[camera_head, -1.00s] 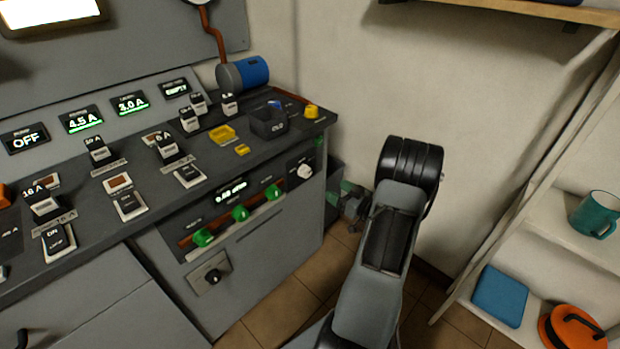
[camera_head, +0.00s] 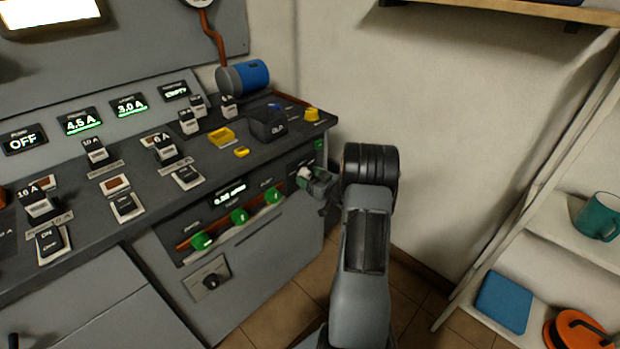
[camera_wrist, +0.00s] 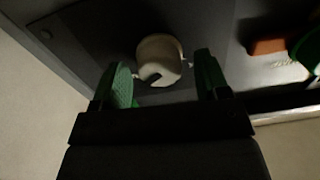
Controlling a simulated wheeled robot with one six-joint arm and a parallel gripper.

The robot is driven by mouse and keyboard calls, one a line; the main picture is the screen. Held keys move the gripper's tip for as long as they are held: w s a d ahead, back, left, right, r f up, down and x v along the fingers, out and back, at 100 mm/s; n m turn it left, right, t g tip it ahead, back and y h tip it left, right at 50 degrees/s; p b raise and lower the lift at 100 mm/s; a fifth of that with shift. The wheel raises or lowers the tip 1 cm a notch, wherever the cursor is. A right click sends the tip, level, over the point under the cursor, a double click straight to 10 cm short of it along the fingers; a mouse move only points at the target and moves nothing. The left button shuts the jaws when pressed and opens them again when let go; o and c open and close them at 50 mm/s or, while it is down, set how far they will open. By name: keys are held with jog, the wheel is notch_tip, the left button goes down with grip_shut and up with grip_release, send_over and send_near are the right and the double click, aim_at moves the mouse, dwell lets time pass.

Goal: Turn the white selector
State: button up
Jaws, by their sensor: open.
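The white selector (camera_head: 304,173) is a small round knob on the right end of the grey cabinet's front panel. In the wrist view the white selector (camera_wrist: 160,60) lies just beyond and between the fingertips, with a notch in its lower edge. My gripper (camera_head: 318,184) is at the panel, right at the selector, and partly covers it in the head view. In the wrist view my gripper (camera_wrist: 163,80) is open, with green pads on either side of the selector. I cannot tell whether a pad touches it.
A black rotary switch (camera_head: 211,281) is lower down. The countertop edge (camera_head: 250,165) runs above. A white shelf (camera_head: 560,235) stands at the right.

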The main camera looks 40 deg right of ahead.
jog(key=c, duration=0.9)
jog(key=shift+c, duration=0.2)
